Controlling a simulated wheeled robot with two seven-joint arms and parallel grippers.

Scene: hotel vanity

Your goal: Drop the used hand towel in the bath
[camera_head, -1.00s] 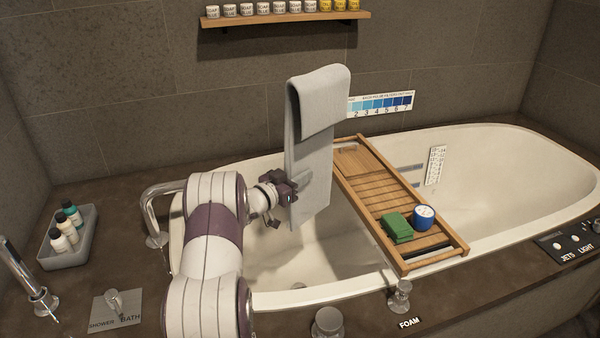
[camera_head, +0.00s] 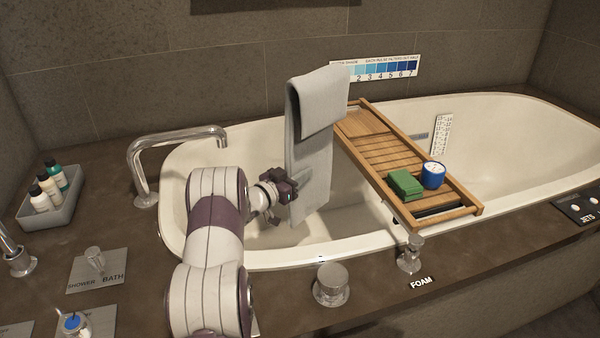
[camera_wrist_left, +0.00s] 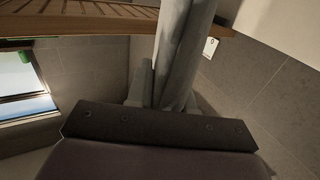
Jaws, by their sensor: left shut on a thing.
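The grey hand towel (camera_head: 312,140) hangs in folds from my left gripper (camera_head: 287,190), which is shut on it. The towel is upright, over the left part of the white bath (camera_head: 245,235), with its lower end above the bath floor. My right gripper is in neither view.
A wooden bath tray (camera_head: 390,150) spans the bath just right of the towel, with a green block (camera_head: 405,184) and a blue cup (camera_head: 433,176) on it. A chrome spout (camera_head: 180,137) arches over the left rim. Knobs (camera_head: 331,284) line the front ledge.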

